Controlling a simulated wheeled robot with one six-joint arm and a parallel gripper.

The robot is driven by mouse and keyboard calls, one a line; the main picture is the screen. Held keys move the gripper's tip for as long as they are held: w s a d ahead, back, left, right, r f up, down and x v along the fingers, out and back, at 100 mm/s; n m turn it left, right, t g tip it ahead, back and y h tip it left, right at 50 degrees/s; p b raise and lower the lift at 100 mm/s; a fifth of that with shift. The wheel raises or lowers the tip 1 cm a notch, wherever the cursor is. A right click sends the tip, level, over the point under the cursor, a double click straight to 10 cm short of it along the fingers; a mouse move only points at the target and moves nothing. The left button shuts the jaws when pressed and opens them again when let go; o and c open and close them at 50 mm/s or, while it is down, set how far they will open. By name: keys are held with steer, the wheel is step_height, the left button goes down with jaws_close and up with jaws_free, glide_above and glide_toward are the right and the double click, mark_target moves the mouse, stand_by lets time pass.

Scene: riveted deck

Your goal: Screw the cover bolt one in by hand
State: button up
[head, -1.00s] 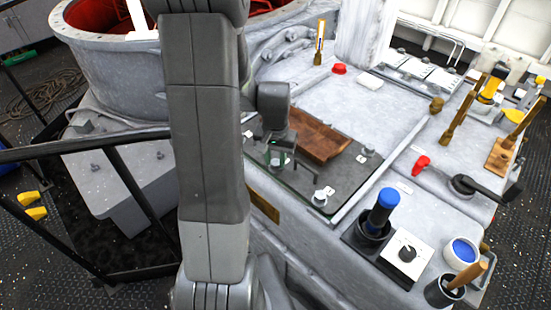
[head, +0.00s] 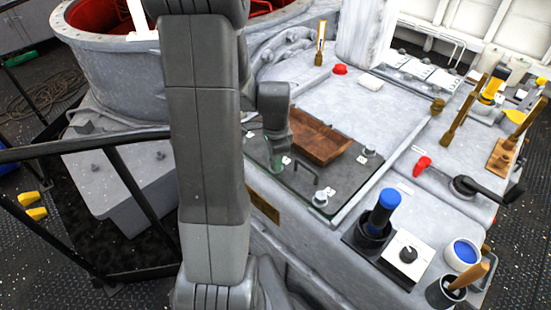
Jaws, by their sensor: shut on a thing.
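A dark flat cover (head: 345,178) with a glassy front edge lies on the grey housing. A pale bolt (head: 320,198) stands at its near corner and another pale bolt (head: 369,150) at its right corner, each beside a small white label. My gripper (head: 276,160) points down at the cover's front left edge, beside another white label (head: 286,160). It is shut on a bolt there, mostly hidden by the jaws. I cannot read the label numbers or see how deep the bolt sits.
A blue-topped tool (head: 384,205) stands in a dark holder at the right, beside a white dial box (head: 407,252). A black railing (head: 85,148) runs at the left.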

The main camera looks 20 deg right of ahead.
steer(key=m, duration=0.4)
steer(key=shift+w+d+r+m, duration=0.1)
steer(key=shift+w+r+m, duration=0.1)
steer(key=shift+m, duration=0.1)
steer(key=m, duration=0.9)
steer(key=shift+m, duration=0.4)
steer(key=m, duration=0.4)
steer(key=shift+d+m, duration=0.1)
steer(key=shift+m, duration=0.3)
steer(key=o, duration=1)
steer(key=shift+f, duration=0.15)
steer(key=shift+c, duration=0.2)
step_height(320, 180, up, 14)
steer(key=p, duration=0.1)
